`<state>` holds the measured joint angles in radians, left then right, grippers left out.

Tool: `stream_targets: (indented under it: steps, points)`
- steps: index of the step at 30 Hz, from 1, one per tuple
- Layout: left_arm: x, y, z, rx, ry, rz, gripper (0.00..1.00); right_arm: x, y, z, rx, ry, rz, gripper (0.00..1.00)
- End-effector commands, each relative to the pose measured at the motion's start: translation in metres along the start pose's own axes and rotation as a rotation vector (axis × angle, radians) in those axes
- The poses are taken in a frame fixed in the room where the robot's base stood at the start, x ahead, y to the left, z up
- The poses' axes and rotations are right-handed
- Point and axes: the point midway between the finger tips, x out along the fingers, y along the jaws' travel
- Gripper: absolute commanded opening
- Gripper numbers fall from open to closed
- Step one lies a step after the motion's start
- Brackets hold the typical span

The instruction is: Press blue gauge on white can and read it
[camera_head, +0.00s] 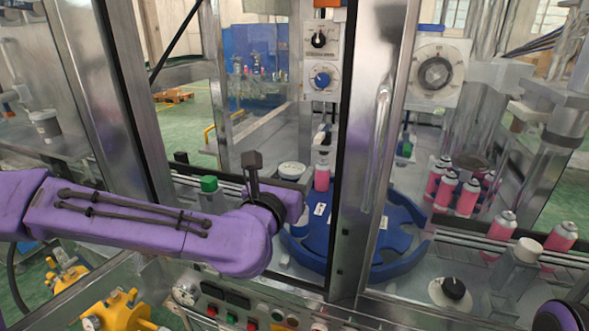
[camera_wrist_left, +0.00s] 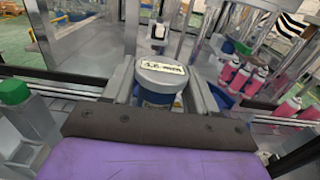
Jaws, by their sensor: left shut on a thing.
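My left gripper (camera_wrist_left: 160,90) is shut on the blue gauge (camera_wrist_left: 163,78), with a grey finger on each side. The gauge is a round blue body with a white label on top; the writing is too blurred to read surely. In the head view my left gripper (camera_head: 287,195) reaches into the machine opening. A pale round top (camera_head: 292,171) shows just beyond it, probably the gauge's. I cannot pick out a white can under the gauge, so contact between them cannot be told. My right gripper is not in view; a dark part of my right arm shows at the lower right corner.
A blue rotary plate (camera_head: 400,262) lies inside the machine, with a pink can (camera_head: 321,177) behind. Several pink cans (camera_head: 468,197) stand at right. Metal posts and a door frame (camera_head: 355,150) bound the opening.

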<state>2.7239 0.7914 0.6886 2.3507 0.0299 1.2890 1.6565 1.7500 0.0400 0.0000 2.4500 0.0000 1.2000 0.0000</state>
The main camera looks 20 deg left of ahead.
Motion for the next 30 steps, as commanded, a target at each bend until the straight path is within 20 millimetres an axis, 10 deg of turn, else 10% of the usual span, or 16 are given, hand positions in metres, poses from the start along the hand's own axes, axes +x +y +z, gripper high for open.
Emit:
stream_targets:
  steps: [8, 30]
  points:
    - [-0.041, 0.0, 0.001, -0.002, -0.002, -0.001, 0.21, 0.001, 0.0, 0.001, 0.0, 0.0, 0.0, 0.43]
    - [-0.11, 0.0, -0.006, -0.005, -0.004, -0.001, 0.21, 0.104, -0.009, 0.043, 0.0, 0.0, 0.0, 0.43]
